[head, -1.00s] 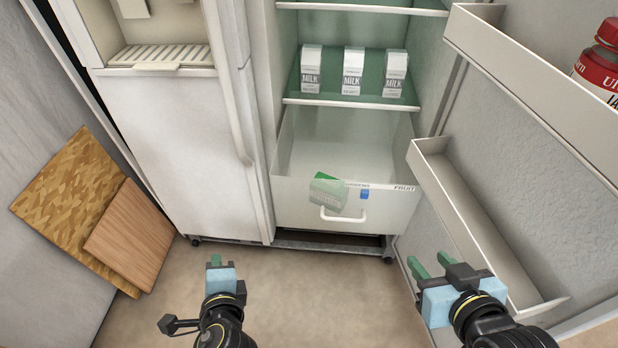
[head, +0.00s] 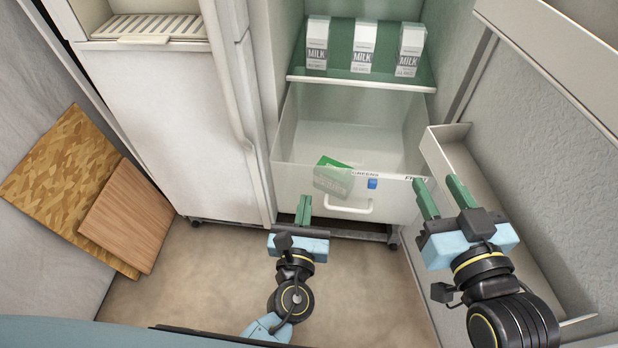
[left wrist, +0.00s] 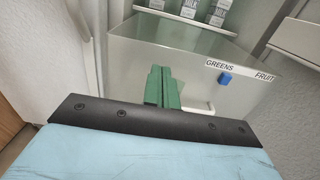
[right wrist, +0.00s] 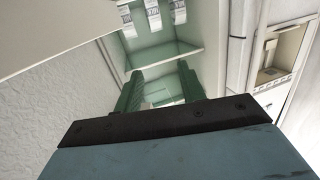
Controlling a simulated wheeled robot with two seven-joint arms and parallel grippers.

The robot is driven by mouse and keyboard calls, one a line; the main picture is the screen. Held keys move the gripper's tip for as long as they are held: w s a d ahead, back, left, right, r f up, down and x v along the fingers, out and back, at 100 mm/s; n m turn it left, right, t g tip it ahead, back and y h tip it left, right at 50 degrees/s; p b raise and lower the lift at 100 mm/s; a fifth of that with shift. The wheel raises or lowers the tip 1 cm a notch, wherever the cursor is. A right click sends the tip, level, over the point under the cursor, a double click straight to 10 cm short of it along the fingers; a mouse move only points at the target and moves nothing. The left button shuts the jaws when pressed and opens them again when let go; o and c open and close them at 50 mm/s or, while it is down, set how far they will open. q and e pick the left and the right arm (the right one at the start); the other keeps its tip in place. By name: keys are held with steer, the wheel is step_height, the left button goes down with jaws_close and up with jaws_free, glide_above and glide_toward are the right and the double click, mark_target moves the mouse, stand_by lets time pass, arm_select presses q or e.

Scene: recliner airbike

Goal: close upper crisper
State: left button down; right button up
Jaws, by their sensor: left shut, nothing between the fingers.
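The crisper drawer (head: 295,178) is pulled out at the bottom of the open fridge compartment. It has a clear front, a white handle (head: 350,208), a blue slider (head: 372,184) and GREENS and FRUIT labels. A green and white carton (head: 333,180) shows inside through the front. The drawer front also fills the upper part of the left wrist view (left wrist: 150,48). My left gripper (head: 304,198) is shut and empty, near the lower left of the drawer front; contact cannot be told. My right gripper (head: 433,183) is open and empty, right of the drawer, beside the open door.
Several milk cartons (head: 361,45) stand on the glass shelf (head: 345,80) above the drawer. The open fridge door with its bins (head: 450,137) bounds the right side. The closed freezer door (head: 165,130) is at left. Two wooden boards (head: 130,215) lean against the left wall.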

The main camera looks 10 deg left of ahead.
mark_target(310, 167)
arm_select(q)
steer(key=w+b, duration=0.1)
steer(key=w, duration=0.5)
steer(key=shift+w, duration=0.75)
arm_select(e)
steer(key=shift+s+a+r+t+y, duration=0.15)
steer(key=shift+r+t+y, duration=0.1)
steer(key=shift+r+t, duration=0.55)
steer(key=shift+a+r+t+y, duration=0.2)
steer(key=shift+r+t, duration=0.25)
steer(key=shift+r, duration=0.6)
steer(key=shift+s+a+r+t+y, duration=0.1)
steer(key=shift+r+t+y, duration=0.15)
steer(key=shift+r+t, duration=0.55)
steer(key=shift+r, duration=0.1)
arm_select(q)
steer(key=shift+w+a, duration=0.1)
